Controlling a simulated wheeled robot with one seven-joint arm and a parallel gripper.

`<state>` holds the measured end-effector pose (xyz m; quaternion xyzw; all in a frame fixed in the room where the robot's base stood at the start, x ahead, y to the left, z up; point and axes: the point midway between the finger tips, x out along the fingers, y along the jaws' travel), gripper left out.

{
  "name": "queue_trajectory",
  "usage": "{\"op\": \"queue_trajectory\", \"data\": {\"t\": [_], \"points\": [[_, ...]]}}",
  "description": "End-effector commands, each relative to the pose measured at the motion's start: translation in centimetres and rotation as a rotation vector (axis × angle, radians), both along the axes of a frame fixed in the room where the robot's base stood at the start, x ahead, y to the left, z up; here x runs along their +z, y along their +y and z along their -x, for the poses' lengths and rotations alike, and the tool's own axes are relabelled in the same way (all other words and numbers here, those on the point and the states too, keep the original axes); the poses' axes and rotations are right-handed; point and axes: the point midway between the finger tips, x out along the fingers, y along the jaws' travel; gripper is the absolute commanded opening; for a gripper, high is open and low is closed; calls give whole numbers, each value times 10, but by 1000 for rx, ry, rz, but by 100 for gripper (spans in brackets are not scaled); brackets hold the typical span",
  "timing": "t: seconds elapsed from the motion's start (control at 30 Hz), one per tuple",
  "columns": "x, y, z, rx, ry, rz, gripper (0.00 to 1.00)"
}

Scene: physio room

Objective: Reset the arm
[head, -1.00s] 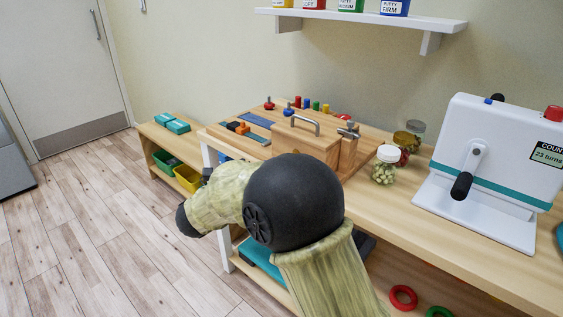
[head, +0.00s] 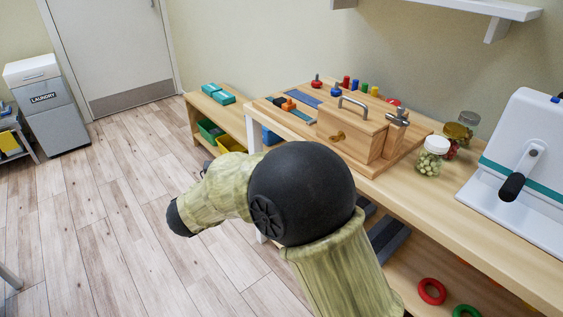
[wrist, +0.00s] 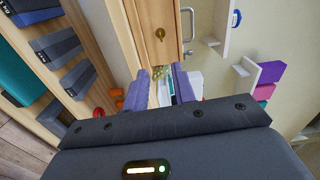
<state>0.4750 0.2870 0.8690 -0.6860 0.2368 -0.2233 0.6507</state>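My arm, with a khaki fabric cover and a black joint, fills the lower middle of the head view. It is bent, with its elbow in front of the wooden bench (head: 500,238). In the head view my gripper is mostly hidden behind the arm. In the wrist view my gripper (wrist: 163,88) shows two purple-grey fingers standing apart, with nothing held between them. Past the fingertips, the side of a wooden latch box (wrist: 160,12) with a brass key shows. The same latch box (head: 345,134) stands on the bench in the head view.
A jar with a white lid (head: 431,157) and a white crank machine (head: 530,150) stand on the bench to the right. A lower shelf holds red (head: 432,291) and green rings. A laundry bin (head: 50,105) stands at the far left. The floor left of my arm is clear.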

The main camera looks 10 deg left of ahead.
Motion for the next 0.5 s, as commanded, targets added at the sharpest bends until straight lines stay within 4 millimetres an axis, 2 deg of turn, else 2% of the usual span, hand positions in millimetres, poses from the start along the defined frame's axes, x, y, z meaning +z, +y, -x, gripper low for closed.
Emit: {"op": "queue_trajectory", "data": {"t": [0.13, 0.23, 0.5], "points": [[0, -1, -2, 3, 1, 1, 26], [2, -6, -12, 34, 12, 8, 26], [6, -38, -77, 308, 146, 130, 26]]}}
